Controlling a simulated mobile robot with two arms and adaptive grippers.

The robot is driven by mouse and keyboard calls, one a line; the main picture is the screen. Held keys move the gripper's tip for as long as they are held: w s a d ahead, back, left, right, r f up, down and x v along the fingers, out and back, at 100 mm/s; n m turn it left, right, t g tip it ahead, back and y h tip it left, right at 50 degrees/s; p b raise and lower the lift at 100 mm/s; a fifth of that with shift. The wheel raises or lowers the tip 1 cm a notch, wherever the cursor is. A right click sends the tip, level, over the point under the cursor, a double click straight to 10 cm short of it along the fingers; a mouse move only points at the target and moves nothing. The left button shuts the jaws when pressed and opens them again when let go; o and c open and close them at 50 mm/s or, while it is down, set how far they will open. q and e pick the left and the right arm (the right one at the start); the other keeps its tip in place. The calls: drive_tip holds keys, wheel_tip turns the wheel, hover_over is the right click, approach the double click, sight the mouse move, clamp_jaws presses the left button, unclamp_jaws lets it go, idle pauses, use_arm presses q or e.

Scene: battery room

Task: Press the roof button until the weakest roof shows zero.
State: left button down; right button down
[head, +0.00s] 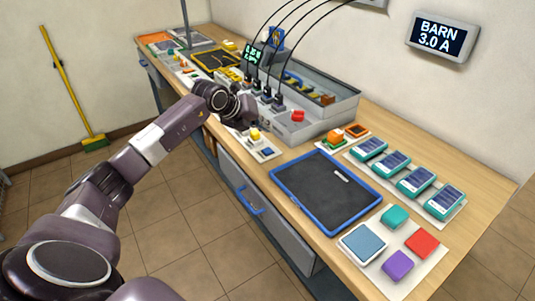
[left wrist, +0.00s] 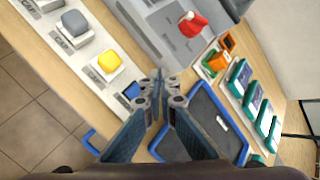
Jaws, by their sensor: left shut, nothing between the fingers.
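A wall display (head: 442,38) reads "BARN 3.0 A". A yellow button (head: 254,134) and a blue button (head: 267,152) sit on pale plates near the bench's front edge. The left wrist view shows the yellow button (left wrist: 108,62), a grey button (left wrist: 73,20) and part of the blue one (left wrist: 132,90); I cannot tell from the labels which is the roof button. My left gripper (head: 243,117) is shut and empty, above the bench just behind the yellow button; its fingers also show in the left wrist view (left wrist: 160,90). My right gripper is out of view.
Several teal blocks with dark panels (head: 416,182) stand in a row at the right. A blue-framed black board (head: 322,192) lies in front of them. A grey console (head: 325,105) with a red part and black cables stands behind the gripper. Coloured tiles lie at the near end.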

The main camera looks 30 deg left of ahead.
sight(266, 151)
use_arm(q)
wheel_tip(266, 151, down, 6)
drive_tip(key=b, duration=0.3)
idle(0.7)
drive_tip(key=shift+f, duration=0.1)
idle(0.5)
drive_tip(key=shift+f+b, duration=0.3)
drive_tip(key=shift+b, duration=0.1)
drive_tip(key=shift+f+b, duration=0.3)
drive_tip(key=shift+f, duration=0.15)
idle(0.5)
drive_tip(key=shift+r, duration=0.1)
drive_tip(key=shift+r+p, duration=0.65)
drive_tip(key=shift+r, duration=0.1)
